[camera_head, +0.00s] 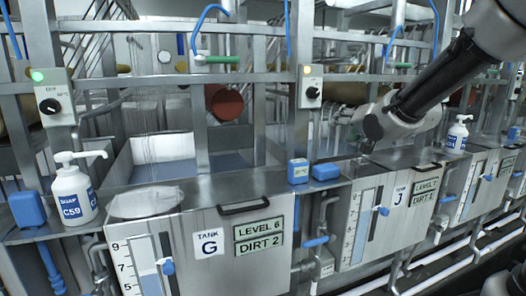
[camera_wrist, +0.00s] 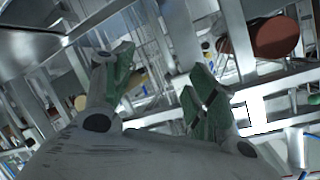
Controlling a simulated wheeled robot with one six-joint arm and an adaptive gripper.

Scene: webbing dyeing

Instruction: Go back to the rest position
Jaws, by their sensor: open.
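My gripper (camera_wrist: 158,75) shows in the wrist view with its two green-padded fingers spread apart and nothing between them. In the camera_head view my arm reaches in from the upper right, and its wrist is over the tank fronts near tank J (camera_head: 400,195). The fingers cannot be made out clearly there. The wrist view is tilted and shows metal frames and a dark red round roll end (camera_wrist: 275,37) beyond the fingers.
Tank G (camera_head: 215,270) has a metal front with a black handle. A white pump bottle C59 (camera_head: 73,195) stands at left, another bottle (camera_head: 457,135) at right. Two blue-topped boxes (camera_head: 298,172) (camera_head: 326,171) sit on the ledge. Metal rails cross behind the arm.

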